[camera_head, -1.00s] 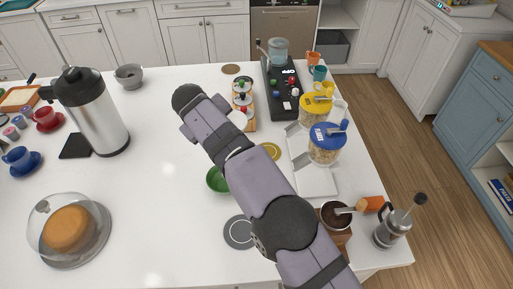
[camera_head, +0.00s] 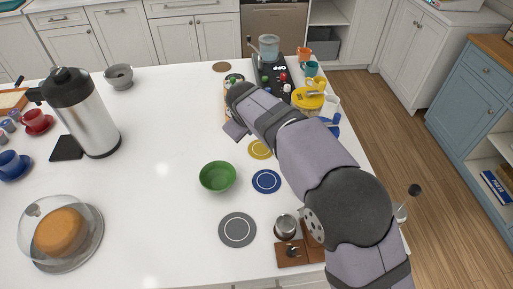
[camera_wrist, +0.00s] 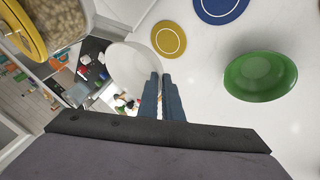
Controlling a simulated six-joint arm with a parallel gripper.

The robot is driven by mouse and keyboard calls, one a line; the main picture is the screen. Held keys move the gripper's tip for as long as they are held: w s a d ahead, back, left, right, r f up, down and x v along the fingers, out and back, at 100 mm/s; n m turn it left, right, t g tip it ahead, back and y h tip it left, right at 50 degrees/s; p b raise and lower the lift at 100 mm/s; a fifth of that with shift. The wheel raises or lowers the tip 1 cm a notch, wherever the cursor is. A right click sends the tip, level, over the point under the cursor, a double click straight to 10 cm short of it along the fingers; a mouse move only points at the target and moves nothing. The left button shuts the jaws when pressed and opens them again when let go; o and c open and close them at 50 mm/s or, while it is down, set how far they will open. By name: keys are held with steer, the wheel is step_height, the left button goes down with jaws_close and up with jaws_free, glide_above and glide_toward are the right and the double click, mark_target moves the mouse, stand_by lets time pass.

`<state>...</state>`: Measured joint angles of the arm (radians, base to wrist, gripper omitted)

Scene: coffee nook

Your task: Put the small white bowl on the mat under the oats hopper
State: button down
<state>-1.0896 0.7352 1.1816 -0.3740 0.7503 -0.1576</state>
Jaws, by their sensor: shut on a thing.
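My gripper (camera_wrist: 161,77) is shut on the small white bowl (camera_wrist: 132,65) at its edge, above the counter. In the head view my arm hides the bowl and the fingertips. The yellow-lidded hopper (camera_head: 307,98) stands right of my arm; it also shows in the wrist view (camera_wrist: 24,30), with pale pieces inside. The blue-lidded hopper (camera_head: 333,122) is mostly behind my arm. I cannot tell which holds oats. A yellow mat (camera_head: 260,149) and a blue mat (camera_head: 266,181) lie left of the hoppers; both show in the wrist view, yellow (camera_wrist: 168,39) and blue (camera_wrist: 221,5).
A green bowl (camera_head: 217,177) stands left of the blue mat. A grey mat (camera_head: 237,230) lies nearer the front. A wooden stand (camera_head: 290,254) with a metal cup (camera_head: 286,226) is at the front right. A steel jug (camera_head: 90,120) stands left. The counter's middle-left is clear.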

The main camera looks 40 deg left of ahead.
steer(key=shift+f+p, duration=1.2)
steer(key=shift+f, duration=3.3)
steer(key=shift+f, duration=0.15)
steer(key=c, duration=1.9)
jaws_free()
steer(key=shift+c, duration=0.2)
steer(key=shift+r, duration=0.25)
steer(key=b+v, duration=0.3)
steer(key=v, duration=0.9)
steer(key=shift+f, duration=0.15)
